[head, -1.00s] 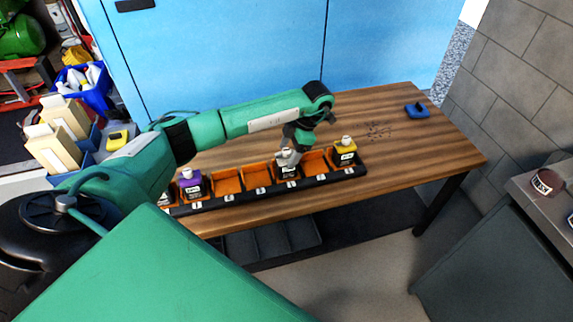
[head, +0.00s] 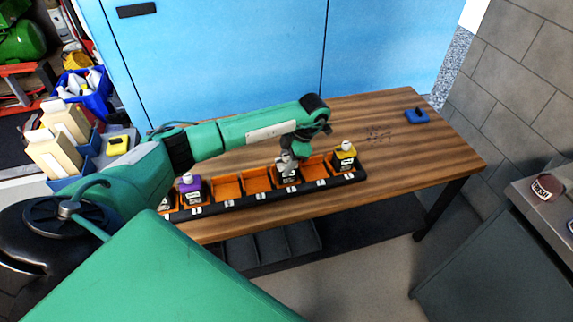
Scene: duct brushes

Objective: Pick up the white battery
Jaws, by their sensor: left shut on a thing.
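The white battery (head: 289,176) sits in a slot of the black rack (head: 268,199) on the wooden table. Its body is dark with a label, and its top is partly hidden by my gripper. My left gripper (head: 287,160) reaches down from above and is shut on the battery's top. I cannot tell whether the battery is lifted from its slot. My right gripper is out of view.
A yellow-topped battery (head: 345,157) stands at the rack's right end, and a purple one (head: 190,186) stands further left. Orange slots (head: 257,180) between them are empty. A blue object (head: 416,116) lies at the table's far right. The table's right half is mostly clear.

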